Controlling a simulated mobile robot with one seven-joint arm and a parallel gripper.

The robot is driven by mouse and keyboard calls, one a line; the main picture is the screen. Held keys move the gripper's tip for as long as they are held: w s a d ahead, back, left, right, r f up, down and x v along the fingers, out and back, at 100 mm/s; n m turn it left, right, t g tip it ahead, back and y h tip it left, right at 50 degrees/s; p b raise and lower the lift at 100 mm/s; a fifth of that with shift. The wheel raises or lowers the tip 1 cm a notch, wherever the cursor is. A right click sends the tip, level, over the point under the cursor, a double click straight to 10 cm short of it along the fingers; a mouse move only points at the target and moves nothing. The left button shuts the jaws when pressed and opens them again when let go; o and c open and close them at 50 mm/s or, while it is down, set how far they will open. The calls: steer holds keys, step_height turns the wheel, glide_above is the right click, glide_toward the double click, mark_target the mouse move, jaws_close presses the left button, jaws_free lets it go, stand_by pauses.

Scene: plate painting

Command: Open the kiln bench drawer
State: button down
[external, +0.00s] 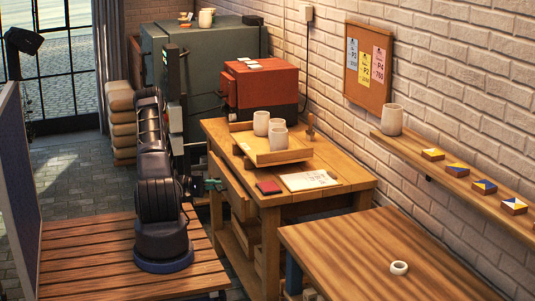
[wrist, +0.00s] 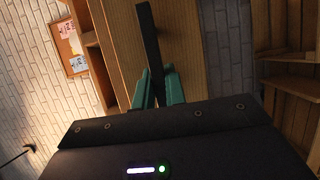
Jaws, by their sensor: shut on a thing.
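The kiln bench (external: 330,200) is a wooden table against the brick wall. Its drawer front (external: 232,183) is a long plank on the side facing my arm; it also fills the middle of the wrist view (wrist: 185,45). I cannot tell exactly how far it stands out from the bench. A dark bar handle (wrist: 149,35) runs along the drawer front. My gripper (wrist: 156,85) has teal fingers, one on each side of the handle, and is shut on it. In the external view my gripper (external: 213,184) is small beside the drawer front, and the handle is mostly hidden.
On the bench are a wooden tray (external: 284,156) with several cups, a dark red book (external: 268,187) and a paper sheet (external: 308,180). A red kiln (external: 262,85) stands behind. A second table (external: 380,255) is at front right. Floor shows left of the bench.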

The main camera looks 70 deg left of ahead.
steer(key=s, duration=2.3)
steer(key=c, duration=1.4)
jaws_free()
steer(key=shift+c, duration=0.2)
steer(key=v, duration=1)
steer(key=shift+s, duration=0.35)
steer(key=shift+a, duration=0.15)
